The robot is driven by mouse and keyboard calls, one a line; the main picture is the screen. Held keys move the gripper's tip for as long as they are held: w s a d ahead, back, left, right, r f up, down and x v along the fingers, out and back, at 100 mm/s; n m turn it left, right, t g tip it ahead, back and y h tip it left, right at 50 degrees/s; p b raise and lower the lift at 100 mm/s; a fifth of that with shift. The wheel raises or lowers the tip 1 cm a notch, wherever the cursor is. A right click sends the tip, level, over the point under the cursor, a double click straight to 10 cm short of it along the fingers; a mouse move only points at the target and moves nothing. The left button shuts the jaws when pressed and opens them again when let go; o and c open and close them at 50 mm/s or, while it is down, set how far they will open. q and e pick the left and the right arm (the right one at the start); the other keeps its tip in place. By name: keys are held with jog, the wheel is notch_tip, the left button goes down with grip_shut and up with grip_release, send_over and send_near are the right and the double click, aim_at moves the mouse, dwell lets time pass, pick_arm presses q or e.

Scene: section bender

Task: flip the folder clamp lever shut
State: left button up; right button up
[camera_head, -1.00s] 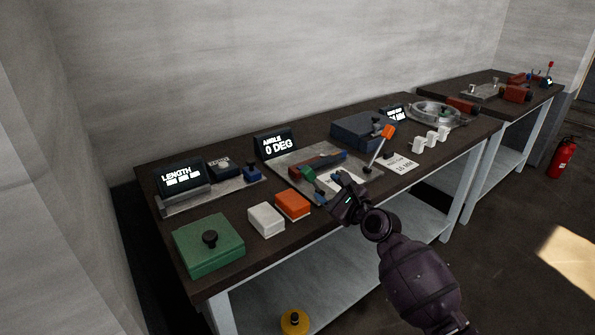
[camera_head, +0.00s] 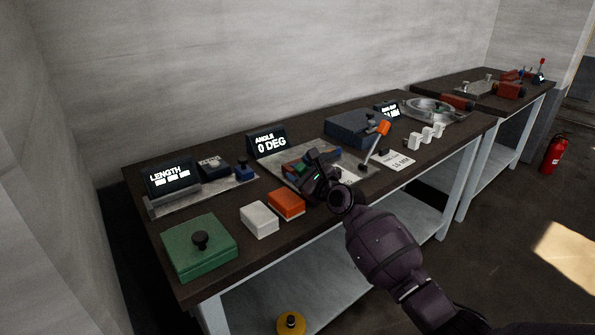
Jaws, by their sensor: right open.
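A small green lever (camera_head: 296,170) is at the plate's left part, largely hidden behind my right gripper. A tall lever with an orange grip (camera_head: 383,128) stands tilted up at the plate's right end. I cannot tell for certain which is the clamp lever. My right gripper (camera_head: 311,160) is open, over the plate's front beside the green lever; contact cannot be made out. My left gripper is out of view.
An orange box (camera_head: 287,204) and a white box (camera_head: 259,220) stand just left of my right gripper. A green box with a black knob (camera_head: 199,247) is at front left. A blue box (camera_head: 355,129) is behind the orange-gripped lever. White blocks (camera_head: 426,136) stand to the right.

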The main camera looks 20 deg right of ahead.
jog(key=shift+w+a, duration=0.15)
jog(key=shift+w, duration=0.35)
jog(key=shift+c, duration=0.4)
grip_shut()
